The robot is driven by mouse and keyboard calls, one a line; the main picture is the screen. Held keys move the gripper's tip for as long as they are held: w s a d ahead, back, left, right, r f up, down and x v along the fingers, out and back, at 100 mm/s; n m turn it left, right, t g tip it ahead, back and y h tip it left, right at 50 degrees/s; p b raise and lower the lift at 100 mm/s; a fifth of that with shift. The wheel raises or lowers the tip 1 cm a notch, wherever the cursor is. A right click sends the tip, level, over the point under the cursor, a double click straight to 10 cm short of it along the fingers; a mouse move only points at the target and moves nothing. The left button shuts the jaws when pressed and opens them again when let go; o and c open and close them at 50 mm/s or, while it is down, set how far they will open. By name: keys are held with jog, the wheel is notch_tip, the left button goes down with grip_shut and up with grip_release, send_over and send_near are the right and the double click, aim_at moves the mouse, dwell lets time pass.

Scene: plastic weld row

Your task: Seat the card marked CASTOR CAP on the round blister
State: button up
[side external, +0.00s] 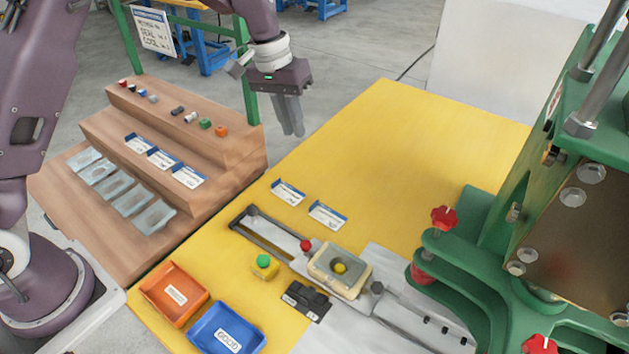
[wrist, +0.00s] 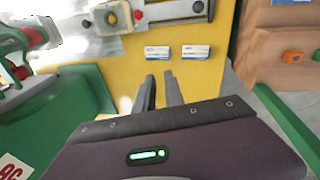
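Two white cards with blue edges, a left one (side external: 288,193) and a right one (side external: 327,214), lie flat on the yellow table; they also show in the wrist view (wrist: 195,52) (wrist: 157,52). Three similar cards (side external: 161,159) rest on the wooden rack. The print is too small to read, so I cannot tell which is CASTOR CAP. A clear blister with a round yellow item (side external: 340,268) sits in the pale nest (side external: 322,279) on the slide; no card covers it. My gripper (side external: 292,132) is open and empty, raised above the table's far left part; its fingers show in the wrist view (wrist: 159,77).
Several clear blister trays (side external: 131,200) lie on the rack's lowest step, and small coloured parts (side external: 191,117) on the top step. Orange (side external: 158,304) and blue (side external: 205,335) bins stand in front. The green press (side external: 478,240) stands right. The table's far part is clear.

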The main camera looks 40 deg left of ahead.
jog(key=w+f, duration=0.1)
jog(key=f, duration=0.7)
jog(key=w+d+f+m+y, duration=0.1)
jog(key=w+f, duration=0.1)
jog(key=f, duration=0.7)
jog(key=w+f+m+g, duration=0.1)
jog(key=w+f, duration=0.1)
jog(key=f, duration=0.7)
jog(key=shift+w+d+y, duration=0.15)
jog(key=shift+d+y, duration=0.15)
jog(key=shift+y, duration=0.1)
grip_shut()
jog(key=shift+r, duration=2.3)
